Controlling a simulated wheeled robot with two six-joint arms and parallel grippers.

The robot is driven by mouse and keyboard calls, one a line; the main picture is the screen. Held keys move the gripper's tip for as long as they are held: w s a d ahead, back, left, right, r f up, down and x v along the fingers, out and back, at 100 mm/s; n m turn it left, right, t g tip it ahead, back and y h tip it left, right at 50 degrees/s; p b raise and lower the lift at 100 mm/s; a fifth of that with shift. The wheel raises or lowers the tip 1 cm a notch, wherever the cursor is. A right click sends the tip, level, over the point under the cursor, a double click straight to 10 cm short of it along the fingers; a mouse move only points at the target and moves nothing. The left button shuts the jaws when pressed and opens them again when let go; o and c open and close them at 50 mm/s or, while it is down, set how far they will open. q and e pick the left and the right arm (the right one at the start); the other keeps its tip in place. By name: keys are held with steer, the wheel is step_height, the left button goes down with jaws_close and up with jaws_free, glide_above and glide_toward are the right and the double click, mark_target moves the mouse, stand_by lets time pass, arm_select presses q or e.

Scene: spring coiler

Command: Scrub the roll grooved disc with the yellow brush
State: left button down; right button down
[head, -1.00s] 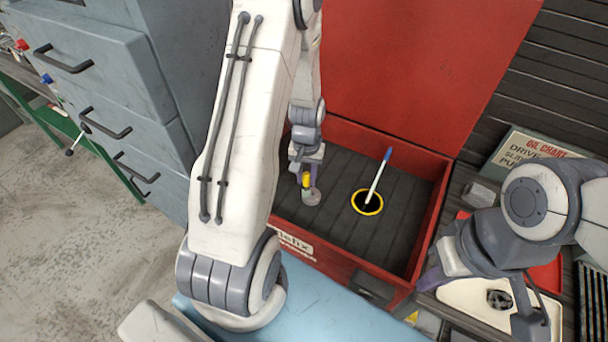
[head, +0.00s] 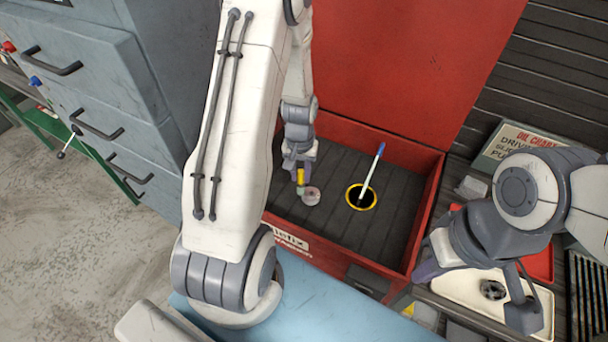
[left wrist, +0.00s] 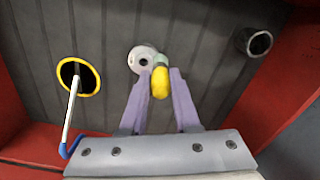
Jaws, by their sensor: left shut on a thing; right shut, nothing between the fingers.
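My left gripper (left wrist: 157,92) is shut on the yellow brush (left wrist: 160,84), which it holds over the floor of the red box; the brush also shows in the head view (head: 300,177). A pale round disc with a hole in its middle (left wrist: 141,58) lies just beyond the fingertips, beside the brush's grey-green end. The disc also shows in the head view (head: 311,196). I cannot tell whether the brush touches it. My right gripper (head: 478,290) is shut, over the bench at the right, partly hidden by its own arm.
The red box (head: 431,207) has raised side walls and a tall red back. On its dark slatted floor stands a yellow-rimmed cup (head: 351,202) with a blue-tipped white stick (head: 372,165). A dark cylinder (left wrist: 257,41) is near the other side. A white tray (head: 455,287) lies right.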

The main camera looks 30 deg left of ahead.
arm_select(q)
steer(key=shift+a+f, duration=0.1)
steer(key=shift+a, duration=0.6)
steer(key=shift+d+f, duration=0.2)
steer(key=shift+d, duration=1.4)
steer(key=shift+a+f, duration=0.1)
steer(key=shift+a, duration=1.5)
steer(key=shift+d+f, duration=0.2)
steer(key=shift+d, duration=1.4)
steer(key=shift+a+f, duration=0.2)
steer(key=shift+a, duration=1.4)
steer(key=shift+d+f, duration=0.2)
steer(key=shift+d, duration=1.4)
steer(key=shift+a+f, duration=0.2)
steer(key=shift+a, duration=1.4)
